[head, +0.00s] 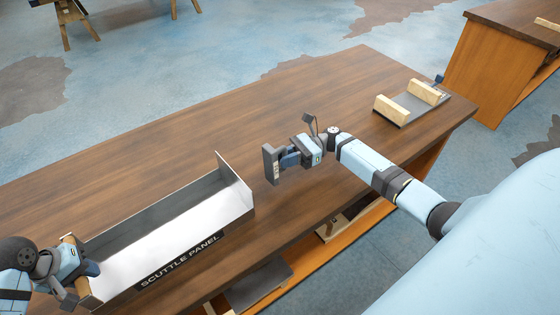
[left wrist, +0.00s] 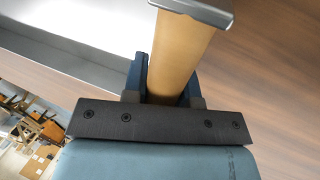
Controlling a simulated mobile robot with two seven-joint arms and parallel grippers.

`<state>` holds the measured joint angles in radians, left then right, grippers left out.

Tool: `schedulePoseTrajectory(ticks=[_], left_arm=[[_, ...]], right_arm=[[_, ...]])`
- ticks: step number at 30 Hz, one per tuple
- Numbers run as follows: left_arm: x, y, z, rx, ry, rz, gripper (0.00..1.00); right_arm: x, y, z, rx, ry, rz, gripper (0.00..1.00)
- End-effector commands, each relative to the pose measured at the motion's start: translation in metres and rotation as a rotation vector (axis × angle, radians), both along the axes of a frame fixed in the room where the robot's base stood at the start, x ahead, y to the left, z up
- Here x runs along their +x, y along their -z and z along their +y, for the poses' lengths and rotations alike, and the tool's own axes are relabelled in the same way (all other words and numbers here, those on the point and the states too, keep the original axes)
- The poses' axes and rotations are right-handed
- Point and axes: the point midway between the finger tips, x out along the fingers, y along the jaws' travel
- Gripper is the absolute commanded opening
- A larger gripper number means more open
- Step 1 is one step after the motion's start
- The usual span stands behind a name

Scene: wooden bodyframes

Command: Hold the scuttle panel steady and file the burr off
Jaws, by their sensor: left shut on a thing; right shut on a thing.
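The scuttle panel (head: 165,235) is a long silver trough with a black name label on its front, lying on the wooden bench. An upright end plate (head: 235,182) stands at its right end. My left gripper (head: 84,268) is shut on the wooden bar (left wrist: 178,65) at the panel's left end, with blue fingers on both sides. My right gripper (head: 287,158) is shut on a dark grey block-like tool (head: 270,166), seemingly the file, held right of the end plate and apart from it. I cannot make out the burr.
The bench (head: 330,90) is clear behind the panel. A grey tray with two wooden blocks (head: 392,110) sits at the bench's far right. A lower shelf (head: 320,245) holds some items. Another bench (head: 490,70) stands at the upper right.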

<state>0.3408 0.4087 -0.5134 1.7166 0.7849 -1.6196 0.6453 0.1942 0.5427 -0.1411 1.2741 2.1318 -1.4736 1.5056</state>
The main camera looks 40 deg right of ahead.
Motion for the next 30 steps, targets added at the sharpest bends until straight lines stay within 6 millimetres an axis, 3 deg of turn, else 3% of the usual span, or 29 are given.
schedulePoseTrajectory(ticks=[14,15,18,30], left_arm=[[0.0005,-0.0009,0.0001,0.0,-0.002,-0.002,0.0],[0.0006,-0.0009,0.0001,0.0,-0.002,-0.002,0.31],[0.0005,-0.0008,0.0002,0.0,-0.002,-0.002,0.54],[0.0005,-0.008,0.0027,0.0,-0.001,-0.002,0.56]], right_arm=[[0.0004,-0.001,-0.0043,0.002,0.0,-0.001,0.0],[0.0004,-0.001,-0.0043,0.002,0.0,-0.001,0.0],[0.0003,-0.001,-0.0043,0.002,0.0,-0.001,0.0],[0.0003,-0.0009,-0.0043,0.002,0.0,-0.001,0.0]])
